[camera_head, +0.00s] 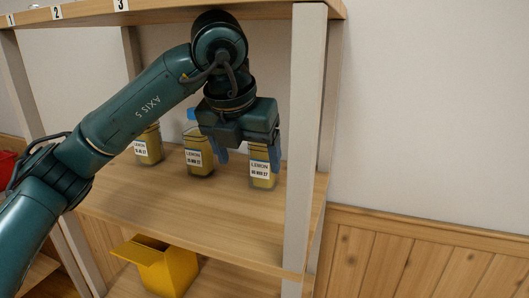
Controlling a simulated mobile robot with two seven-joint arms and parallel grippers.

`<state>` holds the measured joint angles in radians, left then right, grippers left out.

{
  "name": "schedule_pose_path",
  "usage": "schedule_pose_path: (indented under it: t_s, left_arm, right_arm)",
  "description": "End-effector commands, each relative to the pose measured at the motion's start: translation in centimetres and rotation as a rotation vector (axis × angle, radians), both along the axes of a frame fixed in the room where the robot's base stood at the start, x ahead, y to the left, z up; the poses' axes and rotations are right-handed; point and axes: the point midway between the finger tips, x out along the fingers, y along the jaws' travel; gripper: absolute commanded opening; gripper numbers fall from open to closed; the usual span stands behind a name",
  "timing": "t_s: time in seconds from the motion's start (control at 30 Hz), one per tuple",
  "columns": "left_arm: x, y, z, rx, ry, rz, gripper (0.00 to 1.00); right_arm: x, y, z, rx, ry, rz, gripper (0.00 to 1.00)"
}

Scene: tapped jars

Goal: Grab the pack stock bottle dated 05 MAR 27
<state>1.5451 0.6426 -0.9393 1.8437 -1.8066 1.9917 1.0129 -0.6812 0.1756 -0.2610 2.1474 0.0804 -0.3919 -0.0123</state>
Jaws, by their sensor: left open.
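Three yellow bottles with white LEMON labels stand upright in a row on the wooden shelf (190,218). They are the left bottle (151,138), the middle bottle (200,168) with a blue cap, and the right bottle (262,181). The date lines are too small to read surely. My left gripper (249,156) is open and points down, with one blue finger in the gap between the middle and right bottles and the other by the right bottle's right side. The gripper hides the right bottle's top. I cannot tell whether the fingers touch it. My right gripper is out of view.
A pale shelf post (305,130) stands close to the right of the right bottle. An upper board (180,12) with number tags 1, 2 and 3 runs above. An open yellow box (168,270) sits below. The shelf in front of the bottles is clear.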

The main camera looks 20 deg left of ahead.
Motion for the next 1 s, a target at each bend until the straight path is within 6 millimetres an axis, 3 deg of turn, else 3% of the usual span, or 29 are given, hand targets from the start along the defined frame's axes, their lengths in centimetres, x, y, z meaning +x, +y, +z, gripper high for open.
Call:
schedule_pose_path:
  t_s: [0.1,0.37,0.6,0.73,0.93,1.0]
  left_arm:
    - [1.6,0.0,0.2,0.000,0.000,0.002,0.76]
    - [3.7,-0.1,0.2,-0.001,0.000,0.002,0.76]
    - [7.4,-0.2,0.2,0.000,0.000,0.002,0.76]
    - [7.6,-0.2,-0.9,0.000,-0.001,-0.001,0.76]
    - [7.6,-0.2,-1.1,0.000,-0.002,0.000,0.76]
    - [7.6,-0.2,-1.1,0.000,-0.002,0.000,0.72]
  right_arm:
    - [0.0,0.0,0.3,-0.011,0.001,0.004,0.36]
    - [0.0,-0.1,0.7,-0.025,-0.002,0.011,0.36]
    - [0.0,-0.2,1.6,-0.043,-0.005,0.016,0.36]
    - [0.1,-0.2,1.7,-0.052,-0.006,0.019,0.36]
    - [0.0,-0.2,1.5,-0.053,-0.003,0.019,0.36]
    - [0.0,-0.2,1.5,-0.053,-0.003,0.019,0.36]
